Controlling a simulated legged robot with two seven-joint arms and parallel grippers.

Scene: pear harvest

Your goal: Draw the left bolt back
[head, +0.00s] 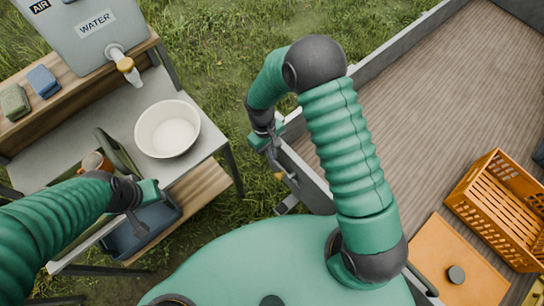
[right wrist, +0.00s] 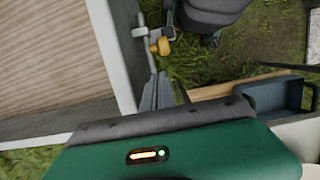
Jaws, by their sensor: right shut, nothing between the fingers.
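A bolt with a brass-yellow knob (head: 280,176) sits on the trailer's wall, near the wall's lower end in the head view. In the right wrist view its knob (right wrist: 160,45) and grey rod show just beyond my fingertips. My right gripper (head: 275,156) is just above the bolt in the head view. Its fingers (right wrist: 160,80) are together and empty, and they look apart from the knob. My left gripper (head: 136,218) hangs over the wash table's front edge, far left of the bolt; its fingers are too small to judge.
The trailer (head: 440,75) has a wooden floor, with an orange crate (head: 503,207) on the right. The wash table (head: 85,120) at left holds a white bowl (head: 167,129) and a water tank (head: 88,30). Grass lies between table and trailer.

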